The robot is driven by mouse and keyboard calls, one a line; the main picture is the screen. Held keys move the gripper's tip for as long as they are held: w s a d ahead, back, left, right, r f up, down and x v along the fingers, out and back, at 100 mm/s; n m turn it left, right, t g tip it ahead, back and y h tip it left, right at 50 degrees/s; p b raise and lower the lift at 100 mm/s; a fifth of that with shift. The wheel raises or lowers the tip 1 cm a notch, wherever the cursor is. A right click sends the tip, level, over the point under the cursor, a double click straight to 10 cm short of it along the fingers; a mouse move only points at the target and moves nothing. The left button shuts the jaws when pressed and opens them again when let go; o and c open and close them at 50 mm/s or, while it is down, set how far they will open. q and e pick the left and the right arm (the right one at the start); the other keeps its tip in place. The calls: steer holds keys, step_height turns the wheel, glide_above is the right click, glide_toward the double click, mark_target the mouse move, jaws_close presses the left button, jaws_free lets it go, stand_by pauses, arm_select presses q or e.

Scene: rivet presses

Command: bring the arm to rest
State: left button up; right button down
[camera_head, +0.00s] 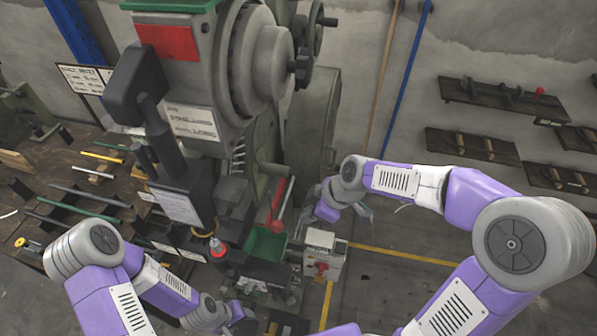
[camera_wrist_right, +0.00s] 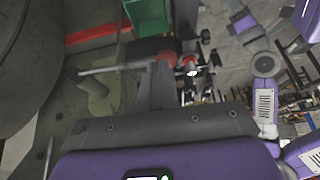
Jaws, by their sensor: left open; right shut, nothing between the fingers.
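My right arm reaches in from the right in the head view, purple and grey, with the forearm held out toward the grey rivet press (camera_head: 265,60). My right gripper (camera_head: 345,207) hangs beside the press, above a grey box with a red knob (camera_head: 323,266). In the right wrist view the dark fingers of the right gripper (camera_wrist_right: 160,82) are together with nothing between them. My left gripper (camera_head: 245,316) is low at the bottom of the head view, below the press base. It is open, though its fingertips are small and partly hidden.
A green bin (camera_head: 265,244) and red lever (camera_head: 279,196) sit at the press front; the bin also shows in the right wrist view (camera_wrist_right: 148,16). A workbench (camera_head: 60,165) with rods and tools stands left. Wall shelves (camera_head: 500,102) hang right. Floor with a yellow line (camera_head: 400,256) is open.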

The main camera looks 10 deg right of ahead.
step_height(320, 180, down, 16)
steer(key=s+a+m+g, duration=0.1)
steer(key=s+a+m, duration=0.2)
steer(key=m, duration=0.4)
arm_select(q)
steer(key=s+f+b, duration=0.1)
steer(key=s+a+f+b, duration=0.1)
steer(key=f+b, duration=0.1)
steer(key=shift+f, duration=0.1)
arm_select(e)
steer(key=s+a+f+m, duration=0.1)
steer(key=s+f+m, duration=0.2)
steer(key=s+f, duration=0.2)
steer(key=s+a+f+m+g, duration=0.1)
steer(key=s+f+m, duration=0.3)
steer(key=f, duration=0.7)
steer(key=shift+s+f+m+h, duration=0.3)
steer(key=shift+s+h, duration=0.1)
steer(key=shift+s, duration=0.6)
arm_select(q)
steer(key=shift+w, duration=0.1)
arm_select(e)
steer(key=c, duration=1.8)
jaws_free()
